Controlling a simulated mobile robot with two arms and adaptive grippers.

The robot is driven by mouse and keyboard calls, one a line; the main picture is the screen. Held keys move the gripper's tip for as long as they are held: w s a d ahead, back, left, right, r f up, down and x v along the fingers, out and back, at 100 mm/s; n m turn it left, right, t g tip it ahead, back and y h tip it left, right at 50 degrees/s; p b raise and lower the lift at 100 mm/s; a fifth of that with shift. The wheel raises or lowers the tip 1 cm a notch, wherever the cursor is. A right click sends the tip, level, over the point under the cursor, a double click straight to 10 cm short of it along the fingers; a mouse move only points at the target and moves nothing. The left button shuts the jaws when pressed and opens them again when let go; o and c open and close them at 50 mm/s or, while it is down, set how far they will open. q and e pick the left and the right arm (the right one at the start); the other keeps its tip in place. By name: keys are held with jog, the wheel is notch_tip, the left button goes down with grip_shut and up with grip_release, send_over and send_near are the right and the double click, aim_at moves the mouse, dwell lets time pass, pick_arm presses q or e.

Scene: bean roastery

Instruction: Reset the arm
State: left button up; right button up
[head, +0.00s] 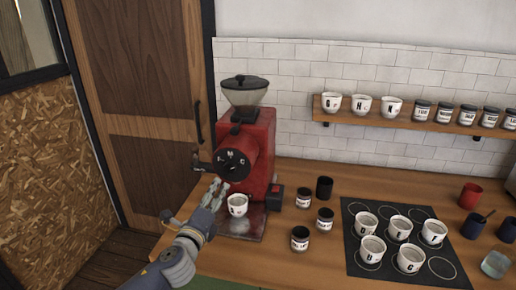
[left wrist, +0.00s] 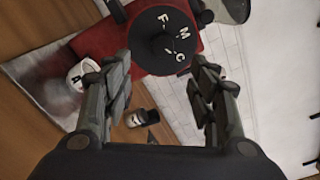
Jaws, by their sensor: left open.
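My left arm reaches in from the bottom left of the head view, and its gripper (head: 216,192) is in front of the red grinder (head: 256,150). In the left wrist view the gripper (left wrist: 165,95) is open with nothing between its fingers. The grinder's black dial (left wrist: 165,40), marked F, M and C, is beyond the fingertips; it also shows in the head view (head: 233,163). A white lettered cup (head: 238,207) stands on the grinder's base, close to the gripper, and shows beside the left finger in the wrist view (left wrist: 82,74). My right gripper is not in view.
A black mat (head: 357,262) holds several lettered white cups. A wall shelf (head: 400,120) carries cups and jars. A red cup (head: 470,194) and a glass (head: 495,264) are at the right.

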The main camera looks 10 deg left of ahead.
pick_arm(q)
jog(key=s+f+n+g+y, duration=0.2)
jog(key=s+f+n+g, duration=0.5)
jog(key=s+f+n, duration=0.8)
jog(key=s+d+f+n+g+h, duration=0.1)
jog(key=s+f+n+g, duration=0.25)
jog(key=s, duration=0.85)
jog(key=s+d+f+n+g+h, duration=0.15)
jog(key=s+n+g, duration=0.25)
jog(key=s, duration=0.9)
notch_tip(320, 180, down, 32)
jog(key=s+g+b, duration=0.1)
jog(key=b, duration=0.3)
jog(key=s+a+f+g+y+b, duration=0.1)
jog(key=s+a+f+b, duration=0.1)
jog(key=s+f, duration=1.4)
notch_tip(320, 180, down, 2)
jog(key=shift+s+a+f+m+b, duration=0.1)
jog(key=shift+s+a+m+b, duration=0.3)
jog(key=shift+b, duration=0.1)
